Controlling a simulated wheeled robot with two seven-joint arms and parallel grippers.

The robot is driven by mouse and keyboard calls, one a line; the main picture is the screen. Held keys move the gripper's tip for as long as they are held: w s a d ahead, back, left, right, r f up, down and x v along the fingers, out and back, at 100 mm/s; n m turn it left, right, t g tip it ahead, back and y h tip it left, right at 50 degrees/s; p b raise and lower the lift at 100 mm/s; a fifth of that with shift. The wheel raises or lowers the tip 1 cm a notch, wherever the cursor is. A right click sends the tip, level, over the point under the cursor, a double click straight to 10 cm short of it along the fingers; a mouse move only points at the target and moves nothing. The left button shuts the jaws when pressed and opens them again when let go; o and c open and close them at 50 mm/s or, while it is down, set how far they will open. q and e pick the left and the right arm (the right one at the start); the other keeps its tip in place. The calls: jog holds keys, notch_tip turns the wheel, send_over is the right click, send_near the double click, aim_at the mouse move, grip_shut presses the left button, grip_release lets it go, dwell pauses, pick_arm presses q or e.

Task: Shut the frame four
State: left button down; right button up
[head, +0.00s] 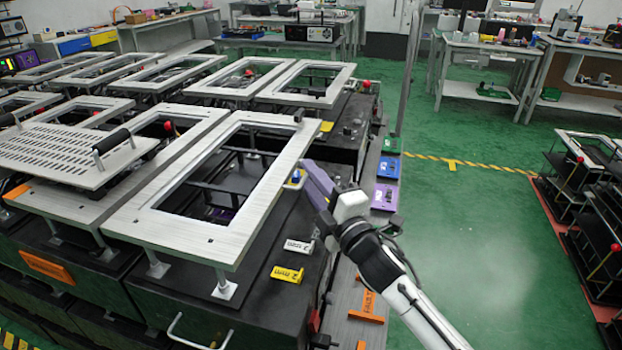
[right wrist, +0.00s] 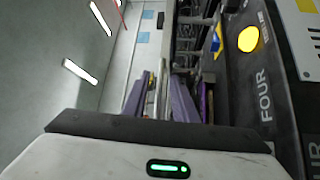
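A silver rectangular frame (head: 225,125) stands nearest in the head view, raised on posts above a dark box (head: 270,255). The word FOUR (right wrist: 265,95) shows on a dark surface in the right wrist view; I cannot read it in the head view. My right gripper (head: 308,174) is beside the frame's right edge. In the right wrist view its two purple fingers (right wrist: 160,95) are apart, with no held object clear between them. Whether the gripper touches the frame cannot be told. My left gripper is not in view.
A slotted plate (head: 65,155) with black handles lies on the left fixture. White (head: 298,246) and yellow (head: 287,274) tags marked 2 mm lie on the dark box. A yellow round part (right wrist: 248,40) is near the label. Green floor (head: 470,225) is free at right.

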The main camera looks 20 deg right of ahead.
grip_shut()
dwell(1.4)
